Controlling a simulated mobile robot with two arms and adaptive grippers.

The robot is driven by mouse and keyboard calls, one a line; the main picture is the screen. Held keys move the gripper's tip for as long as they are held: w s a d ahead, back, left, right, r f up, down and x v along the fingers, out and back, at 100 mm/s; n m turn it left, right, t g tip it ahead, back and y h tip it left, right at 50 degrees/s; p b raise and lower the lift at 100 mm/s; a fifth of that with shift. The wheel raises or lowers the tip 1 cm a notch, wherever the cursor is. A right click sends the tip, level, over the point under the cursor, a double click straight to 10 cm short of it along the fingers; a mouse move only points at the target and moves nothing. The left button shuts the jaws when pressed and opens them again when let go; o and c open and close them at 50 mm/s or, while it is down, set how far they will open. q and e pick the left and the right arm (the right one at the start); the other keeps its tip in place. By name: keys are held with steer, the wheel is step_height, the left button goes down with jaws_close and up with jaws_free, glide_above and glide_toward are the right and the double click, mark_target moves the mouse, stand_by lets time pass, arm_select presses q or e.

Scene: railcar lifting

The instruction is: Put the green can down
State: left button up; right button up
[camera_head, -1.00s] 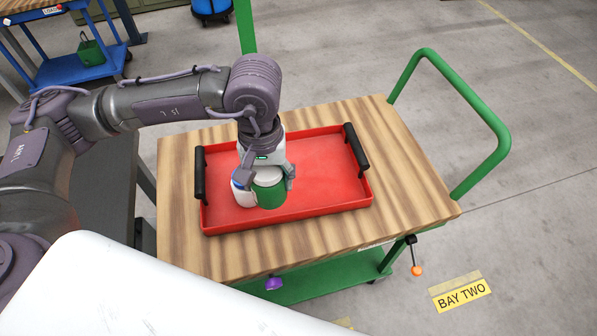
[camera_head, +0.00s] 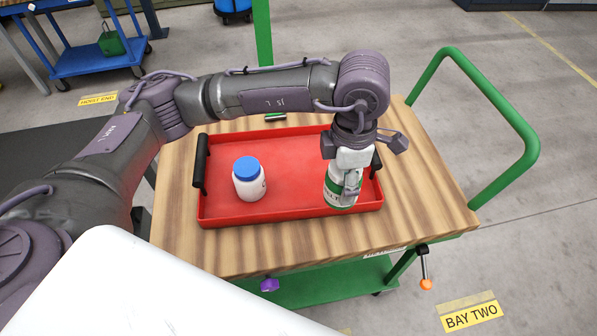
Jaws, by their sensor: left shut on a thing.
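The green can (camera_head: 338,198), with a white band, is upright at the right end of the red tray (camera_head: 290,212), near its front wall. My left gripper (camera_head: 346,180) comes down from above and is shut on the can, hiding its upper part. I cannot tell whether the can's base touches the tray floor. A white jar with a blue lid (camera_head: 249,180) stands upright in the left half of the tray, apart from the gripper. My right gripper is not in view.
The tray lies on the wooden top (camera_head: 190,240) of a green cart. Its left black handle (camera_head: 201,160) sticks up; the right one is partly behind my gripper. A green cart rail (camera_head: 490,105) rises at the right. The tray's middle is clear.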

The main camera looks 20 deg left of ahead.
arm_select(q)
steer(key=w+a+f+p, duration=0.1)
steer(key=w+a+f, duration=0.1)
steer(key=f, duration=0.1)
steer(key=w+a+f, duration=0.3)
steer(key=w+a+f+p, duration=0.1)
steer(key=w+a+f, duration=0.1)
steer(key=w+f, duration=0.1)
steer(key=shift+a+f+p, duration=0.15)
steer(key=shift+f+p, duration=0.15)
steer(key=shift+f, duration=0.4)
steer(key=shift+f, duration=0.1)
steer(key=shift+f, duration=0.15)
steer(key=o, duration=1.4)
